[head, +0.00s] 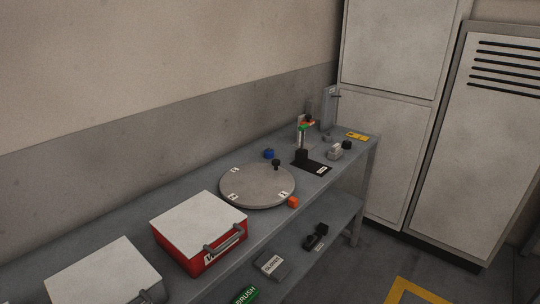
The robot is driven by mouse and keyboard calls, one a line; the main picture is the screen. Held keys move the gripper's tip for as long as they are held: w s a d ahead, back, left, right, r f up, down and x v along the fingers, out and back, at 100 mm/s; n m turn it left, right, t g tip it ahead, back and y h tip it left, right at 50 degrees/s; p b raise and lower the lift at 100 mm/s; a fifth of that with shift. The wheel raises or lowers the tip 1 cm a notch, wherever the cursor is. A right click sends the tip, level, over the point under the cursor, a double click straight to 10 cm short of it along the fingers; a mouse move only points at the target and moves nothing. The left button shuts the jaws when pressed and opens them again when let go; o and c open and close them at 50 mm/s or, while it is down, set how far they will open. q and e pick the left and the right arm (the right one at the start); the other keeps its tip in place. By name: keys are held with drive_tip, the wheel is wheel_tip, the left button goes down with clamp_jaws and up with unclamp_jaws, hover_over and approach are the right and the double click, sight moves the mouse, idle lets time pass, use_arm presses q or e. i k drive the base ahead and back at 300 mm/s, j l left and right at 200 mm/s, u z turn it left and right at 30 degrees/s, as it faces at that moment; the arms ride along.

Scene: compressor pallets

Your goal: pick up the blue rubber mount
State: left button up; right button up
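A small blue piece (269,153), which looks like the blue rubber mount, sits on the grey bench top (330,188). It is just behind the round grey disc (257,184), towards the wall. It is small in the head view, so its exact shape is hard to tell. Neither of my grippers shows in the head view.
A black knob (276,164) stands on the disc near the blue piece. An orange piece (293,202) lies in front of the disc. A black stand (303,156) is to the right. A red case (199,237) is to the left. Tall cabinets (385,130) stand beyond the bench end.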

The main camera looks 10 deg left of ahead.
sight(269, 153)
drive_tip(key=i+l+u, duration=0.1)
drive_tip(key=u, duration=0.35)
drive_tip(key=i+l+u, duration=0.1)
drive_tip(key=u, duration=0.35)
drive_tip(key=i+l+u, duration=0.2)
drive_tip(key=l, duration=0.2)
drive_tip(key=i+l+u, duration=0.15)
drive_tip(key=l, duration=0.3)
drive_tip(key=i+l+u, duration=0.2)
drive_tip(key=l, duration=0.25)
drive_tip(key=l+u, duration=0.2)
drive_tip(key=l, duration=0.25)
drive_tip(key=i+l+u, duration=0.15)
drive_tip(key=l, duration=0.3)
